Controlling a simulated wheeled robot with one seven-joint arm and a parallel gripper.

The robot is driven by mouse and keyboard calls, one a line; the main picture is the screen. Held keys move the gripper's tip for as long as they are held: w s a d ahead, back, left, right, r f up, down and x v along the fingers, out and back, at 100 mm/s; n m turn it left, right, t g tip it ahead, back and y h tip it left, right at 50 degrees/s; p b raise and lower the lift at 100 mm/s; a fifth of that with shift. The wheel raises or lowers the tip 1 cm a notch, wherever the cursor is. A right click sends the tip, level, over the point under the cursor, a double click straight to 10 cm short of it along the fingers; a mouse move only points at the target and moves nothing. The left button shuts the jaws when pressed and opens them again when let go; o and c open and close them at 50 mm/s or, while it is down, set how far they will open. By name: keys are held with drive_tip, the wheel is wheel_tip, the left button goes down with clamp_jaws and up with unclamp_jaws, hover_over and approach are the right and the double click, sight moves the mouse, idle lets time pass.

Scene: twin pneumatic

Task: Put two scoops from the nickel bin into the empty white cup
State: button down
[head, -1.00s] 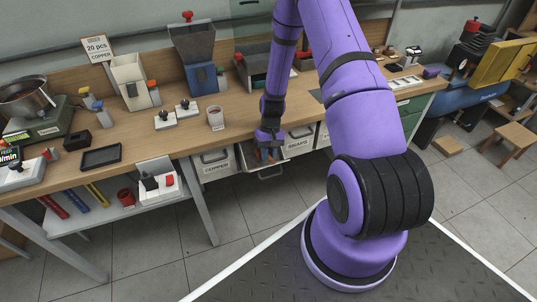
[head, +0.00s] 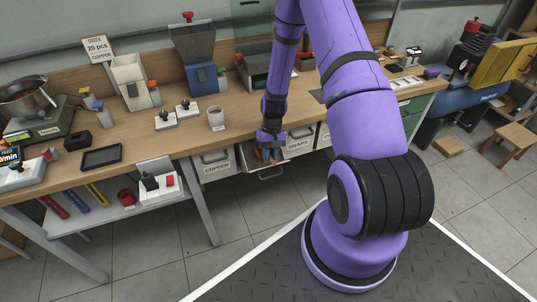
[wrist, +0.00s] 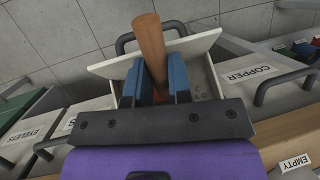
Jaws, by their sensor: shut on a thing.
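My gripper (wrist: 165,88) is shut on a brown, round handle (wrist: 150,42), seemingly the scoop's. The handle stands tilted between the blue fingers; its lower end and any scoop bowl are hidden. In the head view my gripper (head: 268,153) is low in front of the bench, over a pulled-out white bin (head: 247,160). In the wrist view this bin (wrist: 207,42) lies beneath the fingers, with a few small grey pieces at its right side. Its own label is not visible. The white cup (head: 216,118) stands on the bench; a label reading EMPTY (wrist: 295,162) shows at the wrist view's lower right.
The COPPER bin (head: 216,164) is beside the open bin, and the SNAPS bin (head: 299,146) is on its other side. An EYELETS bin (wrist: 22,135) shows in the wrist view. The bench top (head: 240,125) overhangs the bins. Two small white switch boxes (head: 165,121) stand near the cup.

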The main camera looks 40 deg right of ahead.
sight(276, 163)
drive_tip(key=shift+s+a+r, duration=0.25)
drive_tip(key=shift+s+r, duration=0.35)
drive_tip(key=shift+s, duration=0.3)
drive_tip(key=shift+s+a+r, duration=0.3)
drive_tip(key=shift+s+r, duration=0.3)
drive_tip(key=shift+s, duration=0.35)
drive_tip(key=shift+s+a+r, duration=0.25)
drive_tip(key=shift+s+r, duration=0.35)
drive_tip(key=shift+s, duration=0.3)
drive_tip(key=s+a+r+t+h, duration=0.1)
drive_tip(key=s+r+t, duration=0.2)
drive_tip(key=r, duration=0.2)
drive_tip(key=shift+s, duration=0.4)
